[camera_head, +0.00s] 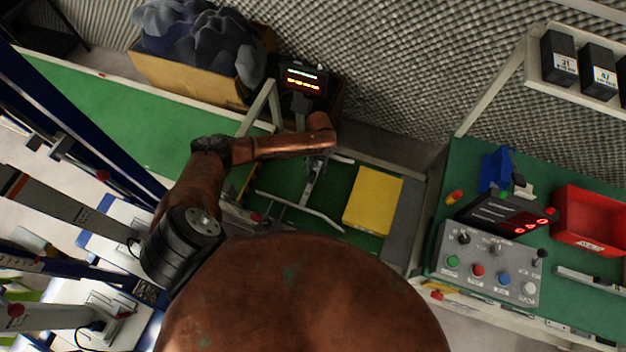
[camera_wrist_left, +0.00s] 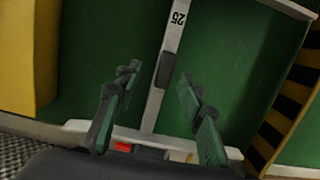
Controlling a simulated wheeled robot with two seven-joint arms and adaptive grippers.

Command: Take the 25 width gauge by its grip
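The 25 width gauge (camera_wrist_left: 174,38) is a pale bar marked "25", with a dark grip (camera_wrist_left: 166,70) partway along it. It also shows in the head view (camera_head: 309,188) as a thin grey bar over the green bed of the middle station. My left gripper (camera_wrist_left: 157,78) is open, with one dark green-padded finger on each side of the bar near the dark grip. The fingers look apart from the grip; how far above it they are I cannot tell. In the head view my left gripper (camera_head: 319,157) is small and partly hidden under my arm. My right gripper is out of view.
A yellow block (camera_head: 373,200) lies right of the gauge. Pale rails (camera_head: 320,213) border the bed. A lit display (camera_head: 303,80) and a cardboard box (camera_head: 190,80) stand behind. A control panel (camera_head: 488,264) and red bin (camera_head: 590,222) are on the right bench.

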